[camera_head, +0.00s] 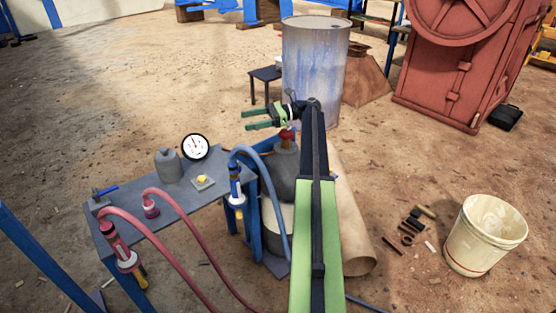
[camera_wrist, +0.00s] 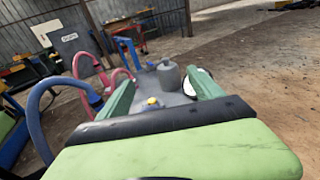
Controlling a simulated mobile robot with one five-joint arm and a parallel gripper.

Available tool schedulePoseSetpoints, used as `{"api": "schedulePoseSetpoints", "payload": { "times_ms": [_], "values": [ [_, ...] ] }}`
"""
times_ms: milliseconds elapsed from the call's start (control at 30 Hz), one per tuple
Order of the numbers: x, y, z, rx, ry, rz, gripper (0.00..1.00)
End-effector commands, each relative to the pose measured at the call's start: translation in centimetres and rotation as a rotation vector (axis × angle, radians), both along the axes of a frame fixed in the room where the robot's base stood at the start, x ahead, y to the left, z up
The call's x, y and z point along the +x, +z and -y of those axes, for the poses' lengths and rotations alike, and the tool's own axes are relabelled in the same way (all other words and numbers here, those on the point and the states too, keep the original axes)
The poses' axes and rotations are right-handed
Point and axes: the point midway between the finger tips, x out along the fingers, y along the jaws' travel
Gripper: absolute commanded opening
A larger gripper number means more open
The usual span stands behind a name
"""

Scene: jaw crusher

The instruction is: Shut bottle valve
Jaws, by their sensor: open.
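The grey gas bottle (camera_head: 283,170) stands beside the right end of the small bench in the head view. Its red-topped valve (camera_head: 287,136) shows just under my wrist; part of it is covered by my arm. My gripper (camera_head: 250,118) is open and empty, with its green fingers pointing left above and left of the valve. In the wrist view my gripper (camera_wrist: 160,86) has its fingers spread wide, with the bench top beyond them. The valve cannot be made out in the wrist view.
The bench (camera_head: 130,215) holds a pressure gauge (camera_head: 195,147), a grey canister (camera_head: 168,165), a yellow button box (camera_head: 203,181) and red and blue hoses. A metal drum (camera_head: 314,70) stands behind my gripper. A white bucket (camera_head: 486,235) stands right; open ground lies left.

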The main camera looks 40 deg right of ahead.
Motion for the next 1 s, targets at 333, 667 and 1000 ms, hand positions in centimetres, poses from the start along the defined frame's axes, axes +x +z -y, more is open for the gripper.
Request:
{"api": "schedulePoseSetpoints", "payload": {
  "times_ms": [333, 667, 1000],
  "values": [
    [-16.1, -8.4, 21.4, 0.061, -0.309, 0.058, 0.75],
    [-15.3, -8.1, 20.5, 0.059, -0.319, 0.059, 0.75],
    [-9.0, -8.1, 14.8, 0.058, -0.316, 0.059, 0.75]
  ]
}}
